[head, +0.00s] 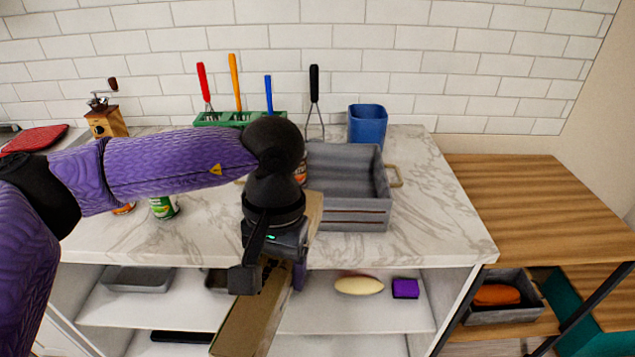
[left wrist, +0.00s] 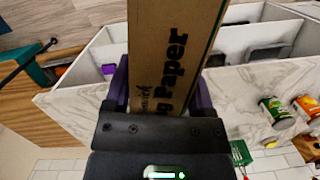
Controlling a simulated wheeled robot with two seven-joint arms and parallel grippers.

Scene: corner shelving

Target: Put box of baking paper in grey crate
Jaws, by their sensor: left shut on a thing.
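The box of baking paper (head: 241,326) is a long brown carton. My left gripper (head: 274,273) is shut on it and holds it in front of the counter's front edge, slanting down toward the lower left. In the left wrist view the box (left wrist: 172,60) stands between the fingers of the gripper (left wrist: 160,100), with printed "Paper" lettering facing the camera. The grey crate (head: 345,217) sits on the counter to the right of the gripper, with its open top showing. My arm hides the crate's left part. My right gripper is out of view.
The marble counter (head: 440,215) is bare right of the crate. A blue container (head: 367,125) stands behind it, beside a green utensil rack (head: 225,119). Cans (head: 164,207) stand left. The shelf below holds a yellow item (head: 359,286) and a purple box (head: 405,289).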

